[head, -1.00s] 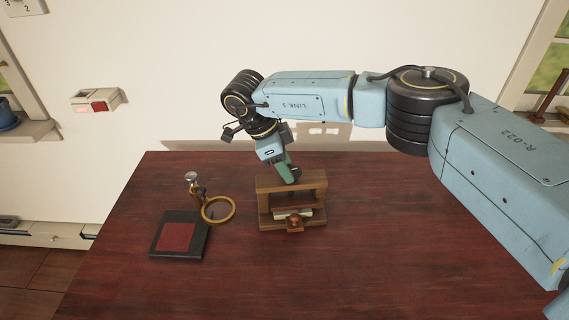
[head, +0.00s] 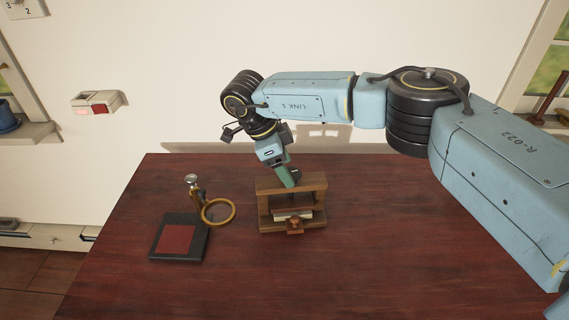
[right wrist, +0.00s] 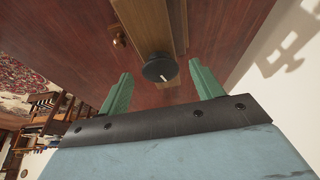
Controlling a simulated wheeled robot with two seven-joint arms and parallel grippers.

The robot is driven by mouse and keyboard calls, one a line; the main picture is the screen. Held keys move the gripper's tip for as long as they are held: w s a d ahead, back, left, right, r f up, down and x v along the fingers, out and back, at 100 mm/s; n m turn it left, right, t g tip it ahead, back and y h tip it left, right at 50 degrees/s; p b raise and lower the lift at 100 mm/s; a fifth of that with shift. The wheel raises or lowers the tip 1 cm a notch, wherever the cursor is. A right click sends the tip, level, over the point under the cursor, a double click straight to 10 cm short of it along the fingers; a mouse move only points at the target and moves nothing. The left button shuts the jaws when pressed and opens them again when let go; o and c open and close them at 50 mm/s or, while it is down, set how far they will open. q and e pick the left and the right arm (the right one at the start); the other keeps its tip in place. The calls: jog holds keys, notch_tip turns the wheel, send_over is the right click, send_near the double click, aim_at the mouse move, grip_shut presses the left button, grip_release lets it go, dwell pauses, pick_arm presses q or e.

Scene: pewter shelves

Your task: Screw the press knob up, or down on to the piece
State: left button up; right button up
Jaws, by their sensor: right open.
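The wooden press (head: 319,200) stands on the dark red table, an upright frame with a top beam. Its dark round press knob (head: 296,175) sits above the beam, partly hidden by my gripper in the head view. In the right wrist view the knob (right wrist: 158,67) is a black disc with a white mark, over the wooden beam (right wrist: 145,25). A pale piece (head: 291,214) lies inside the press under the beam. My right gripper (right wrist: 162,87) is open, its green fingers on either side of the knob with gaps showing. My left gripper is not in view.
A black stand with a dark red pad (head: 175,240) and a brass ring (head: 218,211) stands left of the press. A small wooden knob (head: 295,227) sticks out at the press's front. The table (head: 400,250) is clear to the right and in front.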

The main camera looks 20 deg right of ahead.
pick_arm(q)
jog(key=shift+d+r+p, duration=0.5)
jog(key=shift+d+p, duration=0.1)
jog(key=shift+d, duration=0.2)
pick_arm(e)
jog(key=s+v, duration=0.1)
jog(key=v, duration=1.2)
jog(key=shift+w+r, duration=0.25)
jog(key=shift+w, duration=0.25)
